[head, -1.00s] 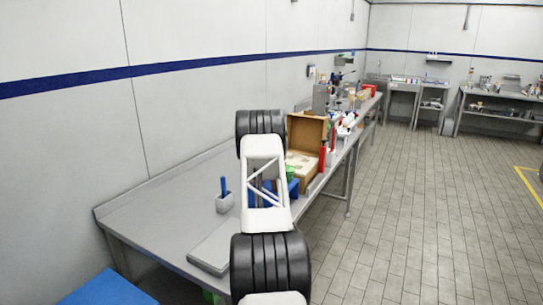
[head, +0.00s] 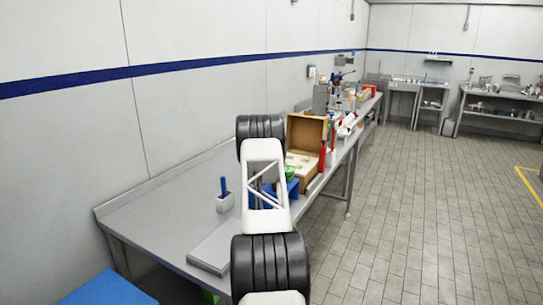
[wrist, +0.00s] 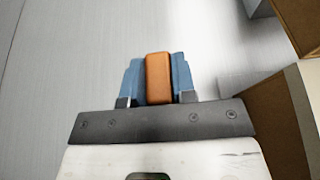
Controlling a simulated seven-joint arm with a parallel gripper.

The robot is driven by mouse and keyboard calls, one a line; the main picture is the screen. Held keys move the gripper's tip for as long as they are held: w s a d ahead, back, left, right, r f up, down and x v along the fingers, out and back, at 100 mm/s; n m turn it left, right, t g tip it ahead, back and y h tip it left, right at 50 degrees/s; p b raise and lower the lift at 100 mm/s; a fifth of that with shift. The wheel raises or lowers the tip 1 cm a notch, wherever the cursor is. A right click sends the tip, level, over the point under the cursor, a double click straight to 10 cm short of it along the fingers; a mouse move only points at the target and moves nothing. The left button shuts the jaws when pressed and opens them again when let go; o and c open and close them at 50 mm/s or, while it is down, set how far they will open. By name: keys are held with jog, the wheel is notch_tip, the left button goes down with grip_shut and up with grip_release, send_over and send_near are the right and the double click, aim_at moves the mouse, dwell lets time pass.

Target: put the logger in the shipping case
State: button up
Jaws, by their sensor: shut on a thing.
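My gripper (wrist: 158,82) shows in the wrist view with blue fingers on both sides of an upright orange block, which I take to be the logger (wrist: 158,78). The fingers are shut on it. In the head view my arm hides the gripper and the logger. The shipping case (head: 307,132) appears to be the open brown box on the bench, with its lid up at the back and a pale insert (head: 301,161) with dark recesses. Brown box parts (wrist: 268,112) show at the right of the wrist view, beside the gripper.
The grey bench (head: 165,207) runs along the wall. A small holder (head: 225,204) with a blue handle and a flat grey slab (head: 212,250) are on its near part. A green item (head: 291,173) and red upright things (head: 322,158) stand close to the case. The bench's left part is mostly clear.

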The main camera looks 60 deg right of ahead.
jog(key=shift+f, duration=0.15)
jog(key=o, duration=0.9)
jog(key=shift+o, duration=0.2)
jog(key=shift+v, duration=0.75)
jog(key=v, duration=1)
jog(key=shift+a, duration=0.25)
jog(key=shift+r, duration=0.2)
